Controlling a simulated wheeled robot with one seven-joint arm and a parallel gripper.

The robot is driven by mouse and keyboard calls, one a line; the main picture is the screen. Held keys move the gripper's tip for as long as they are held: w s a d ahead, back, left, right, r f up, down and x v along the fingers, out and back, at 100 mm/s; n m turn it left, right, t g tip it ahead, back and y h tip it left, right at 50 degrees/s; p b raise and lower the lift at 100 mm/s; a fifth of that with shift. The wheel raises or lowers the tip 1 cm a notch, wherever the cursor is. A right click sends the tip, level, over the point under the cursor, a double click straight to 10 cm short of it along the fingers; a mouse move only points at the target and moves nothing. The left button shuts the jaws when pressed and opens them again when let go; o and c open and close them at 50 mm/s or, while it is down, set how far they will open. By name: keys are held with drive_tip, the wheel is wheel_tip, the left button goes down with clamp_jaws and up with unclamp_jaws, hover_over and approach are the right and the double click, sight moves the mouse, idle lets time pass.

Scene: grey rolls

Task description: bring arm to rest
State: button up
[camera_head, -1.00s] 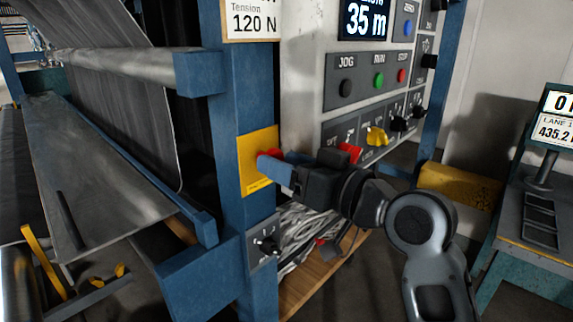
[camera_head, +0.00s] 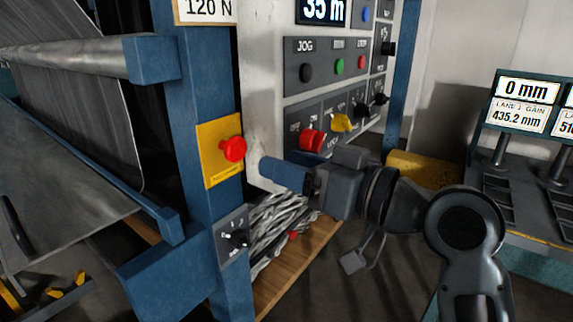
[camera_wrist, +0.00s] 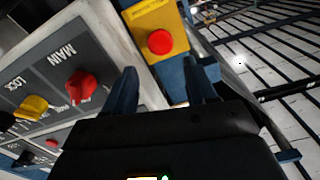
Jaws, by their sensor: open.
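My gripper (camera_head: 284,168) is at the middle of the head view, in front of the control cabinet and the blue post. Its blue fingers are apart and hold nothing. In the wrist view the two blue fingers (camera_wrist: 165,88) stand open, with a red mushroom button (camera_wrist: 160,41) on a yellow plate beyond them. In the head view that red button (camera_head: 233,149) sits on the yellow plate (camera_head: 212,163) on the blue post, to the left of my gripper and apart from it. My arm reaches in from the lower right.
The control cabinet (camera_head: 285,30) has a red knob (camera_head: 312,139) and a yellow knob (camera_head: 340,122) close behind my gripper. A wooden shelf (camera_head: 300,262) holds grey cables (camera_head: 277,230) below. A desk with displays (camera_head: 527,88) stands at right. A grey fabric roll machine is at left.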

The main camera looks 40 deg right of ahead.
idle(0.3)
drive_tip(key=s+f+m+g+h, duration=0.1)
drive_tip(key=s+f+m+h, duration=0.15)
drive_tip(key=s+f, duration=0.55)
drive_tip(key=s+f+m+h, duration=0.25)
drive_tip(key=s+f, duration=0.25)
drive_tip(key=f, duration=0.5)
drive_tip(key=s+a+f+n, duration=0.1)
drive_tip(key=s+n, duration=0.1)
drive_tip(key=s, duration=0.7)
drive_tip(key=s+a+f+n+g, duration=0.1)
drive_tip(key=s+a+f+n, duration=0.1)
drive_tip(key=s, duration=0.8)
drive_tip(key=shift+s+a+h, duration=0.2)
drive_tip(key=shift+s+h, duration=0.1)
drive_tip(key=shift+c, duration=0.3)
